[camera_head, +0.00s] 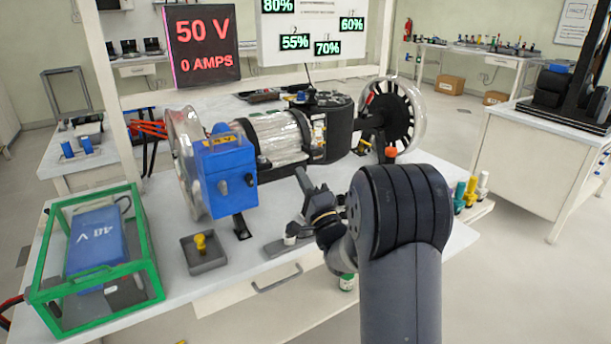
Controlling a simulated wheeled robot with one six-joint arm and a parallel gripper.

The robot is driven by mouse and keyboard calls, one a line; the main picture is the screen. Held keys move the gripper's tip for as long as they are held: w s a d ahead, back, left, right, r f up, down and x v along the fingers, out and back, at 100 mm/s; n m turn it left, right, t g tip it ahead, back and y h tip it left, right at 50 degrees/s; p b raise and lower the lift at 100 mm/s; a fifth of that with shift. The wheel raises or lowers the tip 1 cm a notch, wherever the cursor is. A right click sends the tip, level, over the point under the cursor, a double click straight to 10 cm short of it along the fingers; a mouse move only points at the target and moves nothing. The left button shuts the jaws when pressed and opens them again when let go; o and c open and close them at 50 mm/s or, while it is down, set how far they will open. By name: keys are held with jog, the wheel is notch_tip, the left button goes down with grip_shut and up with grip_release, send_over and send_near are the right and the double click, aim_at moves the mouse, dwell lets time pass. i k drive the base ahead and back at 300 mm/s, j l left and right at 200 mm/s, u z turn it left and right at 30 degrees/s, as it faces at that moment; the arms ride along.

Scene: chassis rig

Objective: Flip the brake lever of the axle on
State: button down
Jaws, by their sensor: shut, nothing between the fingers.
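The axle (275,138) lies across the bench, with a silver ribbed motor, a black housing and a wheel at each end. The right wheel (400,112) has a black spoked disc in a clear rim. A red part (369,98) shows at its upper left edge, and an orange knob (391,152) sits below it. I cannot tell which of these is the brake lever or its position. My gripper (301,174) is shut and empty in front of the motor, apart from the axle. My arm hides part of the bench to its right.
A blue box (224,172) is mounted by the left wheel. Several coloured bottles (471,192) stand at the right edge. A display (203,45) reads 50 V, 0 AMPS.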

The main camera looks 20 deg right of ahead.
aim_at(369, 97)
jog(key=i+l+z, duration=0.15)
jog(key=l+z, duration=0.2)
jog(key=i+l+z, duration=0.15)
jog(key=l+z, duration=0.15)
jog(key=l, duration=0.15)
jog(key=i+l+z, duration=0.2)
jog(key=l+z, duration=0.15)
jog(key=i+l+z, duration=0.3)
jog(key=i+l+u, duration=0.15)
jog(key=u, duration=0.3)
jog(key=i+l+u, duration=0.25)
jog(key=u, duration=0.2)
jog(key=i+l+u, duration=0.1)
jog(key=l+u, duration=0.2)
jog(key=u, duration=0.2)
jog(key=i+l+u, duration=0.1)
jog(key=l+u, duration=0.2)
jog(key=u, duration=0.15)
